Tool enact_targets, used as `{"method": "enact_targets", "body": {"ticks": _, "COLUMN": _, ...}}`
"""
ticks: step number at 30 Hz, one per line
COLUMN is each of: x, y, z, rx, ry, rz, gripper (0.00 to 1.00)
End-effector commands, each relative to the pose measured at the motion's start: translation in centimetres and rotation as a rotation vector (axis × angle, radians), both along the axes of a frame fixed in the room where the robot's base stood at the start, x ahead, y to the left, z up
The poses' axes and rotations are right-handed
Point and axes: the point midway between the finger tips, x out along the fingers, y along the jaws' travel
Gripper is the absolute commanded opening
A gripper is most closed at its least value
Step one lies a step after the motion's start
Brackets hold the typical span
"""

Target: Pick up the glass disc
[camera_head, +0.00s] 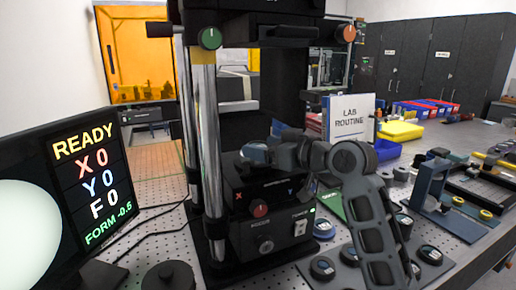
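My arm rises from the lower right and bends left, with my gripper (247,157) at the black interferometer's (268,215) opening, between its front posts. The gripper is small and dark here, and its fingers cannot be made out. I cannot clearly pick out a glass disc at the gripper. Several round, dark-rimmed pieces with pale labels lie on the bench at lower right, such as one round piece (322,268) at the front and another round piece (430,254) to the right of my arm. I cannot tell whether any is the glass disc.
A monitor (85,175) reading READY stands at left. Two chrome posts (209,150) rise beside the stage. A "LAB ROUTINE" sign (349,117), a yellow tray (400,131), a blue-grey bracket (430,185) and a dark round knob-like piece (168,276) stand on the perforated bench.

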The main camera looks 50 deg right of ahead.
Motion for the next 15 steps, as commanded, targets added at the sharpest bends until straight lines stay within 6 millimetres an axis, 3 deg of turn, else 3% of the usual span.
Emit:
{"method": "enact_targets", "body": {"ticks": 2, "x": -0.01, "y": 0.01, "z": 0.0, "rx": 0.0, "ry": 0.0, "rz": 0.0, "gripper": 0.7}}
{"method": "enact_targets", "body": {"ticks": 15, "x": -0.02, "y": 0.01, "z": 0.01, "rx": 0.0, "ry": 0.0, "rz": 0.0, "gripper": 0.28}}
